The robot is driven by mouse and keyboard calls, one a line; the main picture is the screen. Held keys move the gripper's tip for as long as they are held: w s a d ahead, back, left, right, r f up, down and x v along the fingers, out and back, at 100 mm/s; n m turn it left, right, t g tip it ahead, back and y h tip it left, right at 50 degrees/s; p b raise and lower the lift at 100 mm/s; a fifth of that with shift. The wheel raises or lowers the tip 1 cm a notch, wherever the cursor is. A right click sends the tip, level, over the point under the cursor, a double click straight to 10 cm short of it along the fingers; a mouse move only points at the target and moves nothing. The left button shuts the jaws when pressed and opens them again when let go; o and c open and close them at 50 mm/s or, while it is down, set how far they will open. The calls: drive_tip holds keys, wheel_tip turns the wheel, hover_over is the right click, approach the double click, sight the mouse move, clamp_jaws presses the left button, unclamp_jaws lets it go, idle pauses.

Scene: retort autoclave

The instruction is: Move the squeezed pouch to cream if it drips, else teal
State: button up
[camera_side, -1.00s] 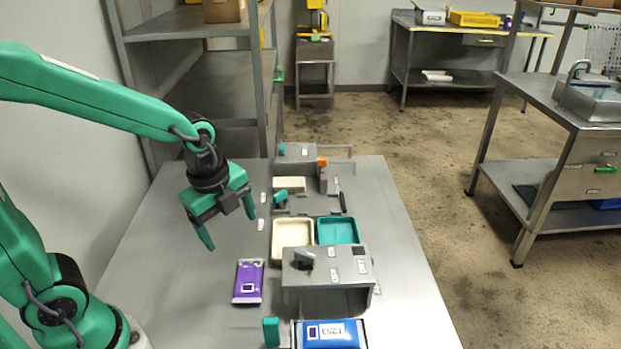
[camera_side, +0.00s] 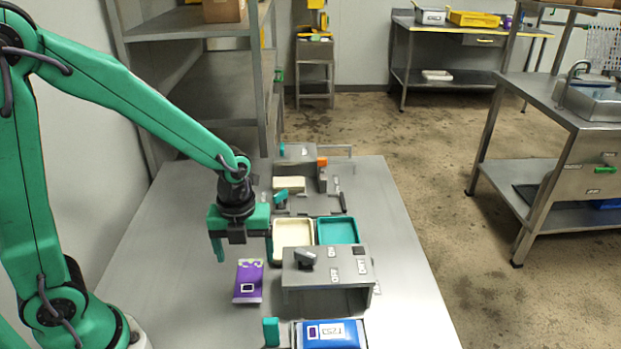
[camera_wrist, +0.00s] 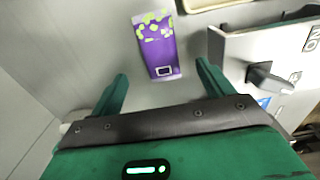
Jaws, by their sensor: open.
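A purple pouch (camera_side: 248,284) with a yellow-green patterned end lies flat on the table, left of the grey box. It also shows in the wrist view (camera_wrist: 158,42), ahead of and between my fingers. My gripper (camera_side: 244,256) is open and empty above the table, behind and above the pouch, not touching it. The cream tray (camera_side: 276,256) and the teal tray (camera_side: 338,243) stand side by side behind the grey box, and no pouch shows in them. I see no drip around the purple pouch.
The grey box (camera_side: 327,268) with a dark lever (camera_side: 305,257) stands right of the pouch. A blue pouch (camera_side: 330,335) lies in a holder at the front. Other fixtures (camera_side: 298,153) stand at the far end. The table's left side is clear.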

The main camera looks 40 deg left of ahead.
sight(249, 276)
drive_tip(key=shift+f, duration=0.9)
drive_tip(key=shift+f, duration=0.1)
drive_tip(key=shift+f, duration=2.5)
drive_tip(key=c, duration=1.2)
drive_tip(key=shift+w+r, duration=0.1)
drive_tip(key=shift+r, duration=0.1)
drive_tip(key=shift+r, duration=0.75)
drive_tip(key=r, duration=0.2)
drive_tip(key=shift+d+r, duration=0.2)
drive_tip(key=shift+r, duration=0.1)
drive_tip(key=s+d+r, duration=0.2)
drive_tip(key=d, duration=0.1)
drive_tip(key=s+d+r, duration=0.2)
drive_tip(key=s, duration=0.1)
drive_tip(key=s+d+r, duration=0.2)
drive_tip(key=d, duration=0.1)
drive_tip(key=shift+s+d+r, duration=0.2)
drive_tip(key=shift+d+r, duration=0.1)
drive_tip(key=shift+d, duration=0.05)
